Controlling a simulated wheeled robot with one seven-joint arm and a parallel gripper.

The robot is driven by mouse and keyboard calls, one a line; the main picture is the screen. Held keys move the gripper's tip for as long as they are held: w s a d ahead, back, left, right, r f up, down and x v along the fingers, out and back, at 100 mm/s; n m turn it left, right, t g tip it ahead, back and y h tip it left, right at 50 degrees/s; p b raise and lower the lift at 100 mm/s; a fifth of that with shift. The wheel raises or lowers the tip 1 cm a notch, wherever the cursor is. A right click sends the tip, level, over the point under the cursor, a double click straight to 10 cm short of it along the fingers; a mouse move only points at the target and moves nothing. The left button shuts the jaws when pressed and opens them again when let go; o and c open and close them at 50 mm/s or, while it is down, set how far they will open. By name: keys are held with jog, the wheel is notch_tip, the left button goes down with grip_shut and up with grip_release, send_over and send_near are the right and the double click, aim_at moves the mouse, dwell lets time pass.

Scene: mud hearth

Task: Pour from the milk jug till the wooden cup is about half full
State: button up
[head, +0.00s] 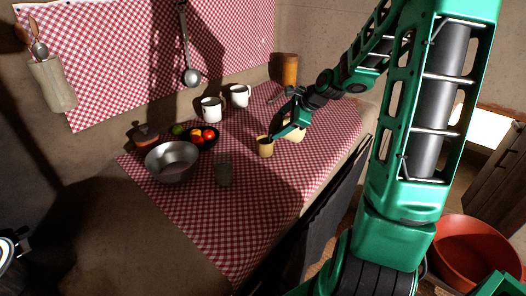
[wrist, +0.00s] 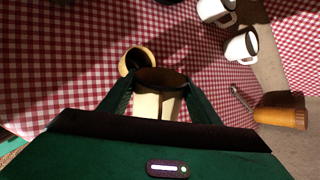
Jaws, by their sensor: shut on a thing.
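My gripper (head: 286,126) is shut on the cream-coloured milk jug (head: 294,131), which is partly hidden behind the fingers in the head view. In the wrist view the jug (wrist: 147,106) sits between the two green fingers, its dark mouth facing the cup. The wooden cup (head: 265,148) stands upright on the checked cloth, just left of and in front of the jug. In the wrist view the cup (wrist: 126,64) is just beyond the jug's rim, which overlaps the cup's edge. The inside of the cup is dark; its fill level cannot be told. No stream of milk shows.
Two white mugs (head: 211,110) stand behind the cup, near the wall. A wooden cylinder (head: 290,70) stands at the back. The cloth's front is clear.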

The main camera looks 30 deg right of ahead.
jog(key=shift+f+h+p, duration=0.15)
jog(key=shift+h+p, duration=0.15)
jog(key=shift+p, duration=0.1)
dwell(0.8)
jog(key=shift+s+d+r+y, duration=0.1)
jog(key=shift+d+r+y, duration=0.3)
jog(key=shift+y, duration=0.4)
jog(key=shift+d+f+m+t+y, duration=0.15)
jog(key=shift+f+m+t+y, duration=0.2)
jog(key=shift+m+t+y, duration=0.35)
jog(key=shift+s+d+y, duration=0.15)
jog(key=shift+y, duration=0.25)
jog(key=shift+r, duration=0.15)
jog(key=shift+s+d+f+m+t+y+b, duration=0.15)
jog(key=shift+d+f+t+y+b, duration=0.25)
jog(key=shift+b, duration=0.1)
jog(key=shift+s+d+f+m+t+y+b, duration=0.15)
jog(key=shift+d+f+t+y+b, duration=0.15)
jog(key=shift+d+y+b, duration=0.15)
jog(key=shift+s+d+m+t+y+b, duration=0.3)
jog(key=shift+d+m+t+y+b, duration=0.15)
jog(key=shift+d+y+b, duration=0.3)
jog(key=shift+s+d+m+t+y+b, duration=0.3)
jog(key=shift+d+t+y+b, duration=0.2)
jog(key=shift+d, duration=0.3)
jog(key=shift+s+d+f+m+t+y+b, duration=0.15)
jog(key=shift+d+m+t+y+b, duration=0.3)
jog(key=shift+d+t+y+b, duration=0.2)
